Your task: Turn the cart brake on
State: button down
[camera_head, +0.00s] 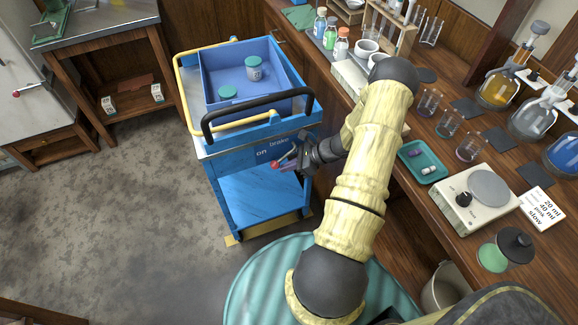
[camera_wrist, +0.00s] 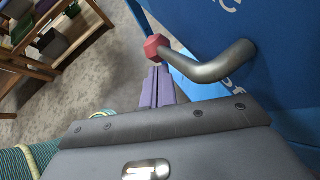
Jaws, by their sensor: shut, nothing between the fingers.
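The blue cart (camera_head: 225,172) stands left of my arm, with "on" and "brake" lettered on its front panel (camera_head: 262,150). The brake lever is a bent grey rod (camera_wrist: 222,66) ending in a red knob (camera_wrist: 153,47). In the head view the red knob (camera_head: 275,165) shows just left of my fingertips, and the rod is mostly hidden by my gripper. My gripper (camera_head: 286,163) is shut and empty. In the wrist view its purple fingers (camera_wrist: 157,88) end right beside the knob; I cannot tell whether they touch. Lettering beside the rod is partly covered.
A blue tray (camera_head: 213,58) with a lidded cup (camera_head: 254,70) is on the cart top. A black handle (camera_head: 255,104) juts out above the panel. A crowded wooden bench (camera_head: 425,150) stands close on the right. Grey floor (camera_head: 110,200) is clear on the left.

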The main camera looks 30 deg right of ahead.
dwell(0.4)
notch_tip(320, 180, up, 10)
dwell(0.6)
dwell(0.9)
jog(key=s+a+r+n+g+h+p, duration=0.1)
jog(key=s+a+r+n+h+p, duration=0.2)
jog(key=a+r+n, duration=0.3)
jog(key=s+a+r+n+g+h+p, duration=0.1)
jog(key=s+a+r+n+h+p, duration=0.2)
jog(key=r+n, duration=0.8)
jog(key=s+a+r+n+g+h+p, duration=0.1)
jog(key=s+a+r+n+h+p, duration=0.1)
jog(key=s+a+r+n+p, duration=0.3)
jog(key=a+r+n, duration=0.3)
jog(key=r+n, duration=0.1)
jog(key=r, duration=0.2)
jog(key=shift+s+a+g+h+p, duration=0.3)
jog(key=shift+a+h+p, duration=0.05)
jog(key=shift+h+p, duration=0.05)
